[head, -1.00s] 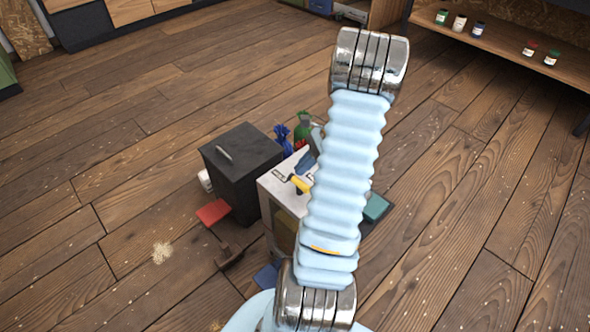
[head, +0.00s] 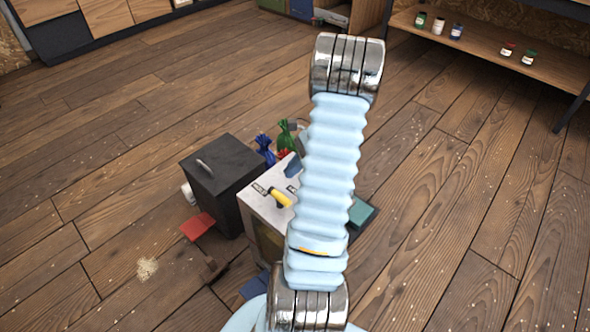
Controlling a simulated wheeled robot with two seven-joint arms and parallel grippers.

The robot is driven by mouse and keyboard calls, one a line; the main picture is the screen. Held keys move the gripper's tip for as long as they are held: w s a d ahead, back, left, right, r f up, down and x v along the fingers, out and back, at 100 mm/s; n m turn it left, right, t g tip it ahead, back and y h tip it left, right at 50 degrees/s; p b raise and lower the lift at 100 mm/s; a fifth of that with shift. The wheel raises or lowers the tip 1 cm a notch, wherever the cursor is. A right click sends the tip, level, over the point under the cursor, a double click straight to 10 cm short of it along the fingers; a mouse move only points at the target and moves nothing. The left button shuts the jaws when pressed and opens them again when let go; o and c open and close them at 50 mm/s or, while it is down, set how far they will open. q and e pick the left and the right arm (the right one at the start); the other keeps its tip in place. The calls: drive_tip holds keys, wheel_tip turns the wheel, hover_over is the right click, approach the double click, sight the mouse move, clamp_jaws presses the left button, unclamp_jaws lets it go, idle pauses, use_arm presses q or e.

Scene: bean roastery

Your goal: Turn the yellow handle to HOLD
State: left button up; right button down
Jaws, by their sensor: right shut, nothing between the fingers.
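The yellow handle (head: 281,198) is on the pale top of a box-shaped unit (head: 256,203). It lies slantwise, its dark upper-left end beside a label reading HOLD (head: 260,188). A second label, partly hidden, is right of the handle. I cannot tell which end of the handle is the pivot. My right arm covers the unit's right part. A dark blue-grey tip, seemingly of my right gripper (head: 293,168), shows left of the arm, above and apart from the handle in the picture. The gripper looks shut and empty; most of it is hidden. My left gripper is not in view.
A red pan (head: 197,227) lies at front left, a teal item (head: 361,212) at right.

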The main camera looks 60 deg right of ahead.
drive_tip(key=s+d+r, duration=0.1)
drive_tip(key=d+r, duration=0.5)
drive_tip(key=r, duration=0.1)
drive_tip(key=shift+s+r, duration=0.35)
drive_tip(key=shift+r, duration=0.05)
